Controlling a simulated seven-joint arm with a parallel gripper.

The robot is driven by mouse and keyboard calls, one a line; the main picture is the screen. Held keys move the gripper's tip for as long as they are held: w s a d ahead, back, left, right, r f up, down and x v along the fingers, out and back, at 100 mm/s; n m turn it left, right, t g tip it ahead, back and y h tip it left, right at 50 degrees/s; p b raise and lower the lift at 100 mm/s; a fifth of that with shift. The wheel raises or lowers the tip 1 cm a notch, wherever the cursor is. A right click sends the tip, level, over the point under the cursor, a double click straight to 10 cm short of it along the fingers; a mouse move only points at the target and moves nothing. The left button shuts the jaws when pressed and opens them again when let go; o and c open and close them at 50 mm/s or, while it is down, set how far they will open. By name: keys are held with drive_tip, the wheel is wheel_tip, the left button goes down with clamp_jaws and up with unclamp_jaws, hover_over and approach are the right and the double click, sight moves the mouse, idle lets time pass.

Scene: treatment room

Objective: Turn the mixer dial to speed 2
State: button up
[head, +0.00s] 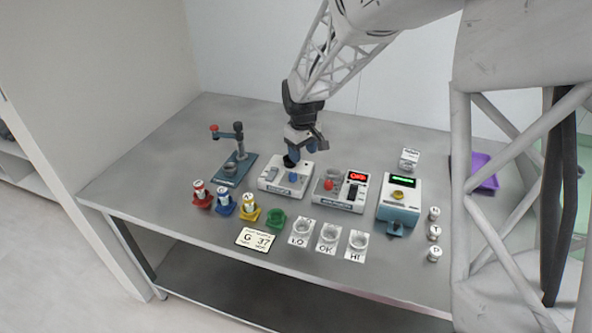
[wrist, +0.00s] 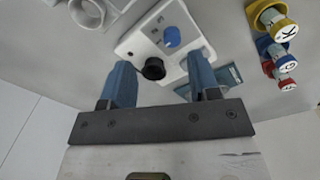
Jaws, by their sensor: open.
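The mixer (head: 272,184) is a white box on the table below my gripper. Its blue dial (head: 293,177) sits on the top face, and in the wrist view the blue dial (wrist: 172,37) is ahead of my fingertips. A round black part (wrist: 154,68) of the mixer lies nearer, between the fingers as seen there.
A dark stand (head: 231,170) is left of the mixer. A white device with a red display (head: 357,176) stands close on the right, then another with a green display (head: 403,180). Red, blue and yellow-based jars (head: 225,202) and a card (head: 256,240) are in front.

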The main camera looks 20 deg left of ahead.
sight(293, 174)
drive_tip(key=shift+n, duration=0.4)
drive_tip(key=a, duration=0.1)
drive_tip(key=a+f, duration=0.2)
drive_tip(key=shift+w+a+f, duration=0.25)
drive_tip(key=shift+w+a, duration=0.1)
drive_tip(key=shift+f, duration=0.1)
drive_tip(key=shift+d+f, duration=0.1)
drive_tip(key=shift+f, duration=3.7)
drive_tip(key=c, duration=0.9)
